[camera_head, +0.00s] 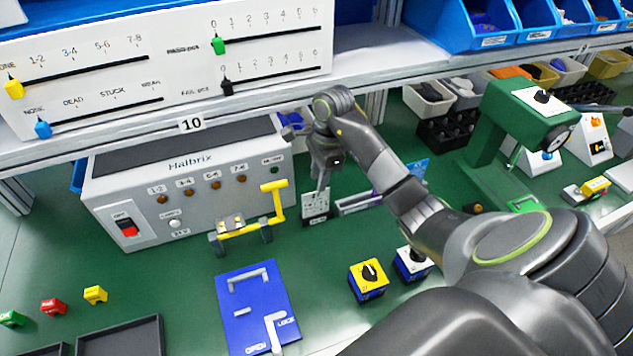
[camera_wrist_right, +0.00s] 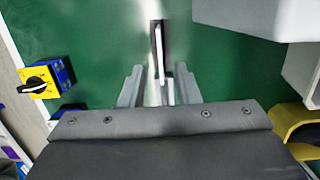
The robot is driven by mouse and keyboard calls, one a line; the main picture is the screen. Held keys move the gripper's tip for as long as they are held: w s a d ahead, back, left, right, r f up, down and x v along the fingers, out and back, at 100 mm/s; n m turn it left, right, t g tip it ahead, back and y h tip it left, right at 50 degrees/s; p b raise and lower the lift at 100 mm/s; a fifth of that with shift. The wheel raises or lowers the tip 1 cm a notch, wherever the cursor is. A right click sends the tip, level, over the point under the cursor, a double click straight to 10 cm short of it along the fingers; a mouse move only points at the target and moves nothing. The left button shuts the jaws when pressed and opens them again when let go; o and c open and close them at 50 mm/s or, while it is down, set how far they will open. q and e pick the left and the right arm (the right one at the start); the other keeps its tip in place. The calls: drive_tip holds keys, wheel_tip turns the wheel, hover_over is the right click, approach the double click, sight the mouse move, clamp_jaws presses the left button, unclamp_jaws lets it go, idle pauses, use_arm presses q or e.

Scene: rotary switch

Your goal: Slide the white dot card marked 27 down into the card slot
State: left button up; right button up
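A white card with dark marks (camera_head: 316,202) stands upright below my right gripper (camera_head: 322,188) in the head view. Its number is too small to read. In the right wrist view the card shows edge-on as a thin white strip (camera_wrist_right: 160,48), against a narrow dark rectangle (camera_wrist_right: 154,34) that looks like the slot. My right gripper (camera_wrist_right: 159,82) points down with its fingers apart, one on each side of the card's line, with gaps visible beside it. How deep the card sits in the slot is hidden. My left gripper is not in view.
The grey Halbrix box (camera_head: 190,190) and yellow lever (camera_head: 272,205) stand left of my gripper. A purple-grey strip (camera_head: 357,202) lies just right of the card. A blue panel (camera_head: 257,305) and yellow rotary switch (camera_head: 368,278) are nearer. The shelf edge (camera_head: 260,101) runs above.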

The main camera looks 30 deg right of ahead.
wheel_tip(320, 180, up, 10)
drive_tip(key=d+p, duration=0.1)
drive_tip(key=p, duration=0.7)
drive_tip(key=shift+s+d+f, duration=0.15)
drive_tip(key=shift+d+f, duration=0.05)
drive_tip(key=shift+d, duration=0.05)
wheel_tip(320, 180, up, 9)
drive_tip(key=p, duration=0.9)
